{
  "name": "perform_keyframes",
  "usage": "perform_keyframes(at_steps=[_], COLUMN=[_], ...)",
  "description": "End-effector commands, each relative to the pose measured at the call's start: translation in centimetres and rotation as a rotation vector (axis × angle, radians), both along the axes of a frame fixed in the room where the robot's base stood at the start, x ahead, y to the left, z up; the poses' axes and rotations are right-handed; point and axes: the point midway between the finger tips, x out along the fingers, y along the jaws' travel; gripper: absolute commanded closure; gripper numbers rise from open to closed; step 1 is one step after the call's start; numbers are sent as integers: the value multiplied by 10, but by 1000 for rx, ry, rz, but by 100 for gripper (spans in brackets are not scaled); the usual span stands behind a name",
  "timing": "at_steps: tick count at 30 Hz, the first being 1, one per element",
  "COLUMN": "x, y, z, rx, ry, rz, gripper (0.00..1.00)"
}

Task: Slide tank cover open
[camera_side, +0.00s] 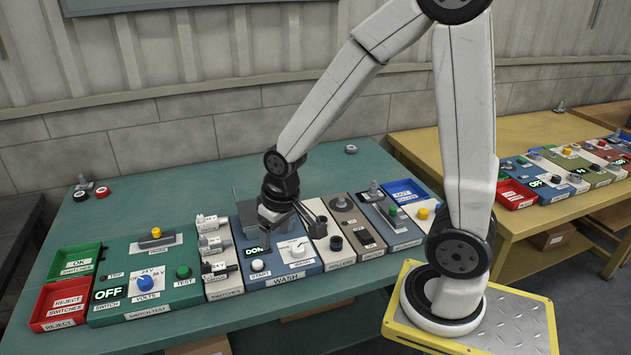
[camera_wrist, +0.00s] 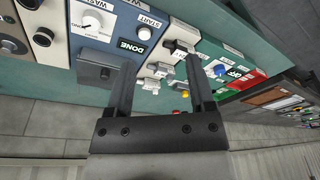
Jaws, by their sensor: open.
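The blue wash module (camera_side: 285,268) stands in the row of panels on the green table, with a DONE display, a white START button and a white dial. At its back is a grey plate (camera_side: 247,203), apparently the tank cover, partly hidden by my gripper (camera_side: 285,218). In the wrist view a dark grey cover with a raised block (camera_wrist: 100,72) lies on the blue module, left of and partly behind one finger. My gripper (camera_wrist: 160,68) is open above the back of the module, its fingers apart with nothing between them. Contact with the cover cannot be told.
A switch rack (camera_side: 215,245) with white-labelled switches stands just left of the wash module. A rollers panel (camera_side: 330,235) stands to its right. Farther left are a green switch-test panel (camera_side: 145,280), a green OK tray (camera_side: 80,262) and a red reject tray (camera_side: 65,303).

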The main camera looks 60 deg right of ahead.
Motion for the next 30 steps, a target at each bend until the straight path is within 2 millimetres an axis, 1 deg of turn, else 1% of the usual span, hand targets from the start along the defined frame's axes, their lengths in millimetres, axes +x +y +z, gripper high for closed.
perform_keyframes(at_steps=[1,6,11,15,18,21,24,27,30], x=[12,51,83,107,121,132,140,144,146], y=[-8,-37,-70,-102,-125,-148,-167,-179,-187], z=[-1,-4,-10,-18,-25,-33,-39,-44,-46], rx=[5,27,46,62,73,83,90,95,97], ry=[9,45,79,108,128,146,160,170,174], rz=[-45,-214,-378,-520,-621,-715,-792,-844,-872], gripper=[31,31,31,31,31,31,31,31,31])
